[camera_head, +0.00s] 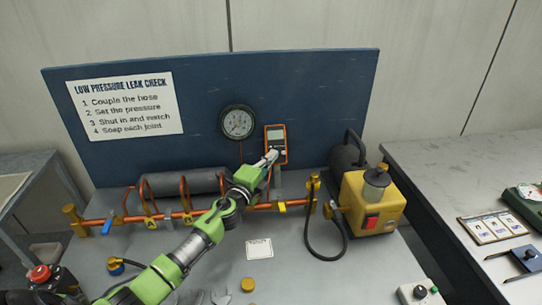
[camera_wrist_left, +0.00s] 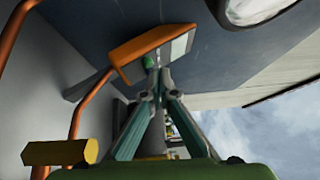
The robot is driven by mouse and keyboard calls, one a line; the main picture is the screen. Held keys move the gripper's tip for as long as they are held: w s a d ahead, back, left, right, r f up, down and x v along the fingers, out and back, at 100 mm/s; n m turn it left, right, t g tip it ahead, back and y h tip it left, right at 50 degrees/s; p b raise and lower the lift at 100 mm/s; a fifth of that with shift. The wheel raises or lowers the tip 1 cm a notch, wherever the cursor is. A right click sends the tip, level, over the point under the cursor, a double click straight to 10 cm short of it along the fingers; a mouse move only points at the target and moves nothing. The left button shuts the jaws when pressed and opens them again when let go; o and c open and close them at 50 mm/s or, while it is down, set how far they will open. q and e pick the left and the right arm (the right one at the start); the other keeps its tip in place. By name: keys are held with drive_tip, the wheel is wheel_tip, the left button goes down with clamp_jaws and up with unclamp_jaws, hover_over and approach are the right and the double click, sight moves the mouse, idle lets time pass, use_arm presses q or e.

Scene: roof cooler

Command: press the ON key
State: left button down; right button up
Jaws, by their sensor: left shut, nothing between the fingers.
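The orange handheld meter (camera_head: 284,145) with a grey screen stands upright against the blue back panel, right of the round gauge. It also shows tilted in the left wrist view (camera_wrist_left: 130,45). My left gripper (camera_head: 271,156) is shut and empty, its fingertips at the lower front of the meter. In the left wrist view the closed fingertips (camera_wrist_left: 154,70) overlap the meter's face beside a small green spot (camera_wrist_left: 148,61). The fingers cover much of the keypad. I cannot read the ON key or tell whether the tips touch it. My right gripper is not in view.
Copper pipework (camera_head: 185,214) with valves crosses the bench below the meter. A round gauge (camera_head: 238,123) is to its left and a yellow pump (camera_head: 372,205) to its right. A grey cylinder (camera_head: 190,183) lies behind the pipes. The bench front holds a small card (camera_head: 259,250).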

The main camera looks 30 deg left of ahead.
use_arm(q)
drive_tip(key=shift+w+a+f+b, duration=0.25)
drive_tip(key=shift+a+f+b, duration=0.05)
drive_tip(key=shift+a+b, duration=0.05)
idle(0.9)
drive_tip(key=shift+s+d+r+p, duration=0.1)
drive_tip(key=shift+s+d+p, duration=0.3)
drive_tip(key=shift+s, duration=0.05)
drive_tip(key=shift+s+d+r+p, duration=0.65)
drive_tip(key=shift+s+d+p, duration=0.05)
drive_tip(key=shift+s+p, duration=0.15)
drive_tip(key=shift+s+d+r+p, duration=0.65)
drive_tip(key=shift+s+p, duration=0.2)
